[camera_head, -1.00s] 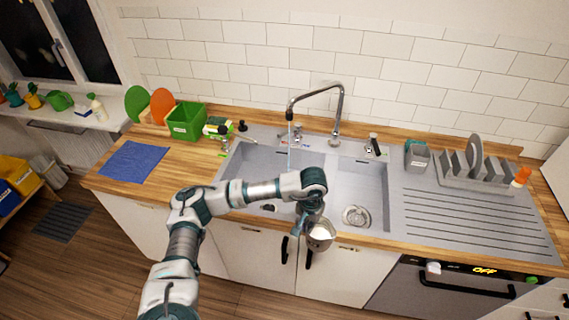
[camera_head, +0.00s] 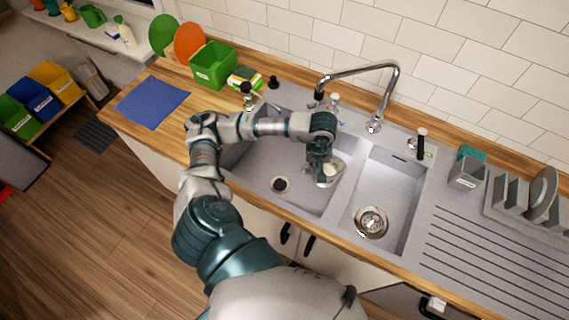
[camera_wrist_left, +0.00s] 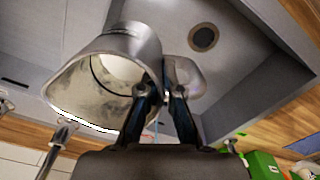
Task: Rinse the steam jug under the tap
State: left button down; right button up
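The metal steam jug (camera_head: 332,170) is over the left sink basin (camera_head: 262,160), close to the tap. My left gripper (camera_head: 319,172) is shut on the jug's handle. In the left wrist view, the gripper fingers (camera_wrist_left: 161,92) close around the handle beside the jug (camera_wrist_left: 108,72), whose stained, whitish inside shows. The tap (camera_head: 392,85) arches from behind the sink, its spout end just behind my left wrist. My arm hides the space under the spout, so I cannot tell whether water meets the jug. My right gripper is not in view.
The right basin (camera_head: 392,200) is empty, with a drain (camera_head: 371,222). A soap dispenser (camera_head: 420,143) stands behind it. A green bin (camera_head: 213,66) and a blue cloth (camera_head: 152,102) lie left.

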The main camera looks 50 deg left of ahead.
pick_arm(q)
jog(key=s+a+r+n, duration=0.2)
jog(key=s+a+n, duration=0.4)
jog(key=s+n, duration=0.1)
jog(key=w+a+f, duration=0.1)
jog(key=w+a, duration=0.1)
jog(key=w, duration=0.4)
jog(key=w+a+f, duration=0.2)
jog(key=w+a, duration=0.1)
jog(key=w, duration=0.3)
jog(key=shift+a+b, duration=0.3)
jog(key=shift+b, duration=0.15)
jog(key=shift+d, duration=0.1)
dwell(0.5)
jog(key=shift+w+d, duration=0.2)
jog(key=shift+d, duration=0.25)
jog(key=shift+a, duration=0.15)
jog(key=shift+s+a+b, duration=0.25)
jog(key=shift+a+b, duration=0.1)
jog(key=shift+a, duration=0.1)
